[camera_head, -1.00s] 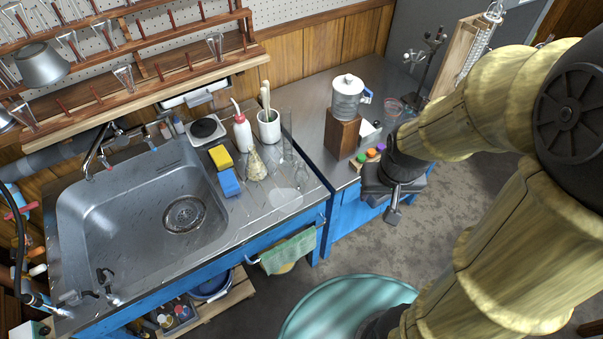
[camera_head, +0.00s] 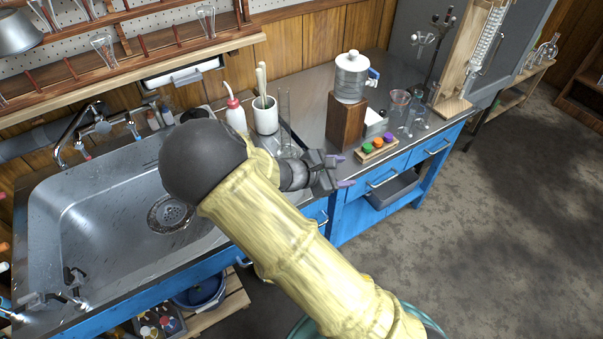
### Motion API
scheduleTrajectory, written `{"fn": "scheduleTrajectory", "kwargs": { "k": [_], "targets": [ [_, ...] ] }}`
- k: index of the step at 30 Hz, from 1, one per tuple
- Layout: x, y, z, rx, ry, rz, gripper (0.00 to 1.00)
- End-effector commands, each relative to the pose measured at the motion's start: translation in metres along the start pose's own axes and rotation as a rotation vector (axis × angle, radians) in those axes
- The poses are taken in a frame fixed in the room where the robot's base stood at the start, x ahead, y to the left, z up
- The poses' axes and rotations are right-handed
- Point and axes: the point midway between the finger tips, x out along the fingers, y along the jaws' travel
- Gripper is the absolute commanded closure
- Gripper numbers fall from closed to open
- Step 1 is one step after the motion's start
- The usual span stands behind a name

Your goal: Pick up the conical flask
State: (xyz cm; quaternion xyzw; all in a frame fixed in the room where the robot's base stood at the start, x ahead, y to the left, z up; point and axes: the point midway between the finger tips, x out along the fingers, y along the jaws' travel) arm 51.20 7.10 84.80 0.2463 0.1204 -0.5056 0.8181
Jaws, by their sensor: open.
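My gripper (camera_head: 342,171) is open and empty, above the front edge of the counter, with its two fingertips pointing right. Small clear glass vessels (camera_head: 417,121) stand on the right bench, well to the right of my gripper; one seems conical, but they are too small to tell for sure. A conical glass shape with pale contents stood beside the yellow and blue sponges earlier; my arm now hides that spot. The tall clear glass cylinder (camera_head: 284,112) stands just behind my gripper.
A white wash bottle (camera_head: 236,117) and a white pot (camera_head: 265,116) stand behind my arm. A wooden block (camera_head: 345,121) carries a clear dispenser (camera_head: 351,78). A rack of coloured caps (camera_head: 377,148) sits near the bench edge. The floor at right is clear.

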Motion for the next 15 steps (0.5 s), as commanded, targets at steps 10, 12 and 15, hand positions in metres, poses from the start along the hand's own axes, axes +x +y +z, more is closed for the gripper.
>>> {"fn": "scheduleTrajectory", "kwargs": {
  "k": [10, 12, 15],
  "targets": [
    [-0.084, 0.089, -0.075, -0.398, -0.354, 0.505, 0.45],
    [-0.091, 0.094, -0.077, -0.416, -0.375, 0.533, 0.45],
    [-0.094, 0.096, -0.077, -0.421, -0.381, 0.541, 0.45]
  ]
}}
